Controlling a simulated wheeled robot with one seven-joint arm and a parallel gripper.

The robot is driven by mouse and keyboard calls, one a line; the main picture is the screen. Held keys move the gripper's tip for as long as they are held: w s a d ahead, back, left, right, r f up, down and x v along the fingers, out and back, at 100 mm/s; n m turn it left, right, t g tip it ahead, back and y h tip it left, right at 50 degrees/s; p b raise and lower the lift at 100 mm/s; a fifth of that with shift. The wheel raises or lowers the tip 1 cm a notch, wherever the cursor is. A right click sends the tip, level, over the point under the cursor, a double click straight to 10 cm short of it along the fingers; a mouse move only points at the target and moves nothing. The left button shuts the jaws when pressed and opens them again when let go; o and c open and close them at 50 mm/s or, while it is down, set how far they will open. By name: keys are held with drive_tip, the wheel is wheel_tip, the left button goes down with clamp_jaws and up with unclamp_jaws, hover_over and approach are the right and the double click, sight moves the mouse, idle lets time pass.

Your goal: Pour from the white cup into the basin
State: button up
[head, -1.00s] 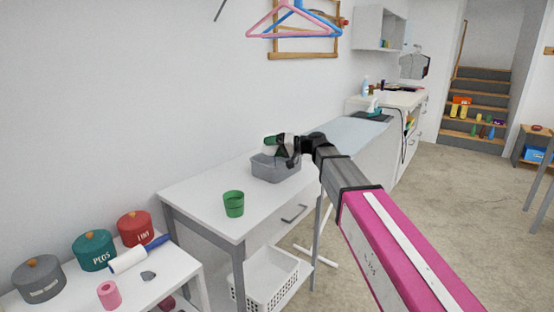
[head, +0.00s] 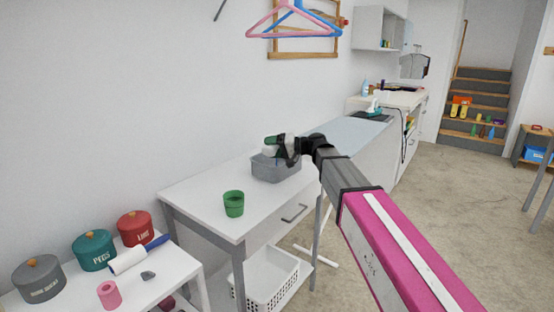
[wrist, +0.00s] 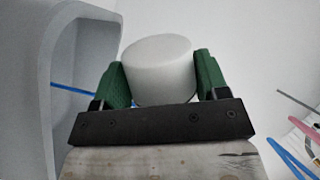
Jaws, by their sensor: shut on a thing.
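The grey basin (head: 277,170) stands at the far end of the white table, near the wall. My gripper (head: 279,146) is over the basin, shut on the white cup (head: 281,140). In the wrist view the white cup (wrist: 160,68) is clasped between two green finger pads, with a smooth, rounded white face showing. The grey basin wall (wrist: 75,60) fills the left of that view. The cup looks tipped over the basin, but its mouth and contents are hidden, and I cannot see anything flowing.
A green cup (head: 233,204) stands on the white table (head: 195,196) in front of the basin. A white basket (head: 270,280) is below.

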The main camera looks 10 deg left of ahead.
drive_tip(key=shift+f+m, duration=0.15)
drive_tip(key=shift+m, duration=0.15)
drive_tip(key=shift+w+r+m+g, duration=0.15)
drive_tip(key=shift+r+m+g, duration=0.2)
drive_tip(key=shift+m, duration=0.35)
idle(0.8)
drive_tip(key=shift+w+d+f+m+y, duration=0.1)
drive_tip(key=shift+w+f+m+y, duration=0.1)
drive_tip(key=shift+w+m, duration=0.2)
drive_tip(key=shift+w+f+m+y, duration=0.15)
drive_tip(key=shift+w+m+y, duration=0.05)
drive_tip(key=shift+w+m, duration=0.2)
idle(0.6)
drive_tip(key=shift+w+r+m, duration=0.2)
drive_tip(key=shift+r+m, duration=0.15)
drive_tip(key=shift+m, duration=0.45)
idle(0.7)
